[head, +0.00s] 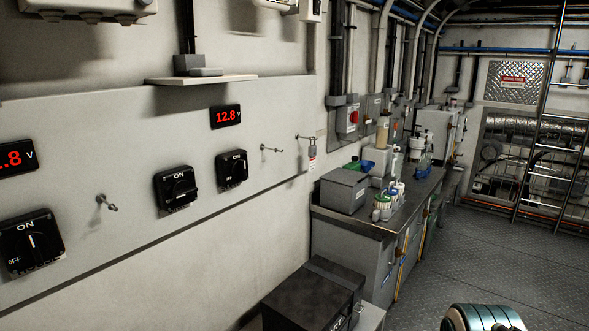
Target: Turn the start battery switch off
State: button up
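Three black rotary battery switches are on the pale wall panel (70,140) at the left. The large left switch (32,243) is marked ON above and OFF at its left; its knob's pale line looks upright, toward ON. The middle switch (176,188) and the right switch (232,168) also have ON at the top; their exact knob positions are hard to tell. No label naming the start battery is readable. My gripper is not in view; a rounded part at the bottom right looks like part of my arm.
Red displays, one reading 12.8 V (226,117), sit above the switches. Small hooks (106,202) stick out of the panel, one holding a padlock (312,151). A dark box (312,294) stands below. A cluttered workbench (350,219) lies beyond; the floor (490,250) at right is clear.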

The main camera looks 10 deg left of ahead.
aim_at(238, 171)
jog(key=z, duration=0.05)
jog(key=k, duration=0.25)
jog(key=z, duration=0.95)
jog(key=i, duration=0.55)
jog(key=u, duration=0.75)
jog(key=i, duration=0.55)
jog(key=u, duration=0.6)
